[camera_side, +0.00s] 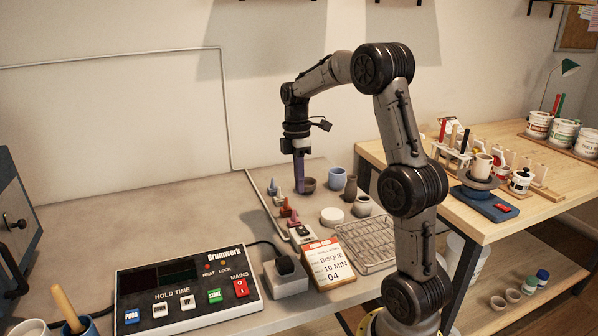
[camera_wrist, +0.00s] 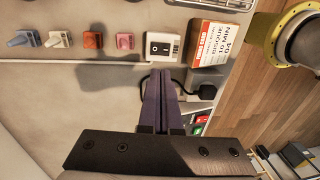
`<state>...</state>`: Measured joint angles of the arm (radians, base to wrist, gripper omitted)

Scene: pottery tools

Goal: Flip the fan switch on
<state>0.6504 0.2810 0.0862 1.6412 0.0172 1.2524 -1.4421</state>
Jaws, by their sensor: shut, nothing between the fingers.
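A small white box with a black rocker switch (camera_wrist: 161,47) lies at the end of a row of coloured cones in the wrist view; I take it to be the fan switch. In the side view the switch box (camera_side: 301,233) is small, behind the bisque card, and its rocker position is too small to tell. My gripper (camera_side: 300,190) points down above the table, farther back than the switch. In the wrist view the closed purple fingers (camera_wrist: 161,74) appear just below the switch box, apart from it. They are shut and empty.
Pink (camera_wrist: 125,41), orange (camera_wrist: 93,40), white and blue cones line up beside the switch. The bisque card (camera_side: 329,264), a black plug on a socket (camera_side: 285,275), the Brumwerk control box (camera_side: 190,290), a wire rack (camera_side: 368,245) and several pots stand close by.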

